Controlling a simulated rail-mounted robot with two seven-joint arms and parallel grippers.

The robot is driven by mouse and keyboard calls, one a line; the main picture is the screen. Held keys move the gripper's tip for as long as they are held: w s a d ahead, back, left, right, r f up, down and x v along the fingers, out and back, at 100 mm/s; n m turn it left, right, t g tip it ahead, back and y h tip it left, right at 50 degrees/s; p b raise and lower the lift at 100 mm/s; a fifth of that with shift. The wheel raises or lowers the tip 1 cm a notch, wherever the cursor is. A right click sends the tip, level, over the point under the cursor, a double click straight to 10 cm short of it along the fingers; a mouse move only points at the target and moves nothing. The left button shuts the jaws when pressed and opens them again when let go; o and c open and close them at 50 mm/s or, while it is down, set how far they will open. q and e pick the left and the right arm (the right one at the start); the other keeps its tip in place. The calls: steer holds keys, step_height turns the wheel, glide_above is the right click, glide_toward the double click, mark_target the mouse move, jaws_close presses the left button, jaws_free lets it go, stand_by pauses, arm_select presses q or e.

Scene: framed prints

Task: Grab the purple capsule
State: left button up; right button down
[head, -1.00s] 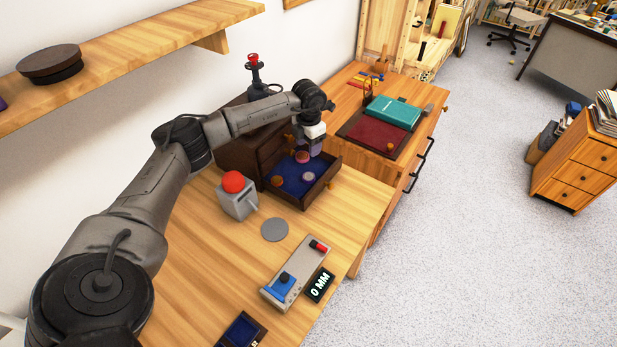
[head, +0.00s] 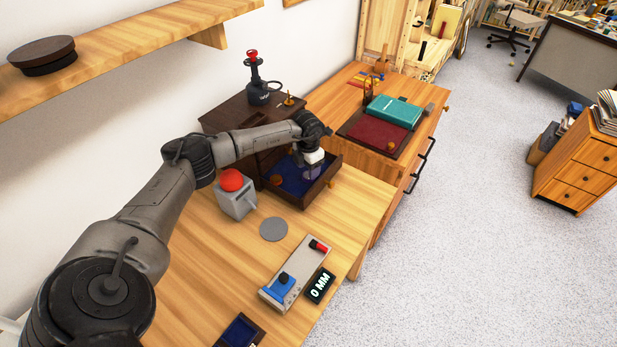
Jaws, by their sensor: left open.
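My left gripper (head: 313,171) reaches in from the left and points down into an open, blue-lined drawer (head: 318,190) of a dark wooden cabinet. Its jaws are open, low over the lining. I cannot make out the purple capsule clearly; the gripper and wrist cover that part of the drawer. Whether anything lies between the fingers cannot be told. My right gripper is out of view.
A grey box with a red ball-shaped top (head: 231,181) stands left of the drawer. A red-topped black stand (head: 257,80) is on the cabinet.

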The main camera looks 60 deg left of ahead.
arm_select(q)
step_height(320, 180, down, 2)
steer(key=shift+f, duration=0.25)
steer(key=c, duration=0.6)
